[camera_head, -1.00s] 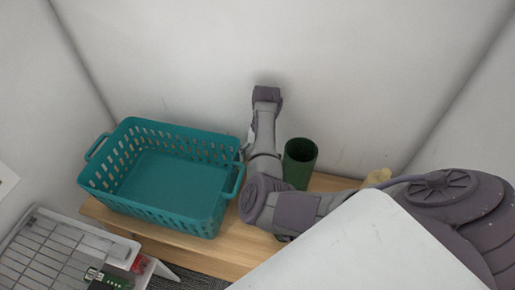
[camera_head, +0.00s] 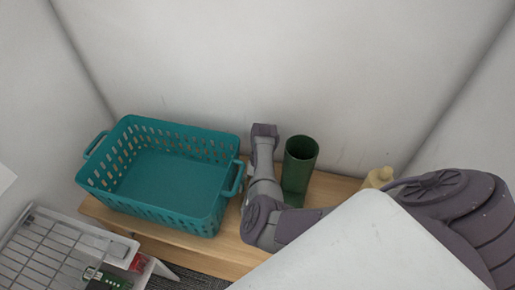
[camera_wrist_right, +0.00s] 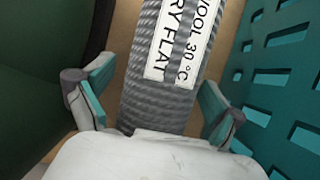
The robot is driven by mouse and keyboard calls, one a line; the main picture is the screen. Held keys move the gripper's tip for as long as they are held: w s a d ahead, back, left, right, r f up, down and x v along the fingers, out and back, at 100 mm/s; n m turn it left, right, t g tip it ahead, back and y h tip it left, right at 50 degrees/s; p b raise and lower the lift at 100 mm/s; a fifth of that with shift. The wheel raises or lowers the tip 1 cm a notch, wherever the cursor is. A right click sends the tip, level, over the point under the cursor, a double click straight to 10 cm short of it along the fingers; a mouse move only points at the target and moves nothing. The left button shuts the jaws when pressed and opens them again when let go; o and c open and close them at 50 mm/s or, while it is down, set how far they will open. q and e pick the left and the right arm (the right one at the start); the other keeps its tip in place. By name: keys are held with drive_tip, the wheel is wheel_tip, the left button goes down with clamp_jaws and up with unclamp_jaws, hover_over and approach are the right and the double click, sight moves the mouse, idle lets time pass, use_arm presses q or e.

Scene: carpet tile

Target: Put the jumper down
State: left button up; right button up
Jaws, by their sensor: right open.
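The jumper (camera_wrist_right: 160,105) is a grey ribbed knit bundle with a white care label in the right wrist view. It lies on or just above the wooden surface. My right gripper (camera_wrist_right: 155,88) is open, with one finger on each side of the jumper; a small gap seems to show beside each finger, but contact is hard to tell. In the head view my right arm (camera_head: 262,185) reaches down between the teal basket and the green vase, and it hides its own fingers and the jumper. My left gripper is not in view.
A teal basket (camera_head: 222,213), seen empty, stands left of my right arm. A tall green vase (camera_head: 300,152) stands close on the right. A beige object (camera_head: 378,178) is farther right. The wooden bench (camera_head: 222,248) backs onto a white wall. A wire rack (camera_head: 45,250) is lower left.

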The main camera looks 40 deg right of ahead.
drive_tip(key=c, duration=1.7)
drive_tip(key=shift+o, duration=0.2)
drive_tip(key=shift+r, duration=0.1)
drive_tip(key=shift+r+p, duration=1.4)
drive_tip(key=shift+p, duration=0.25)
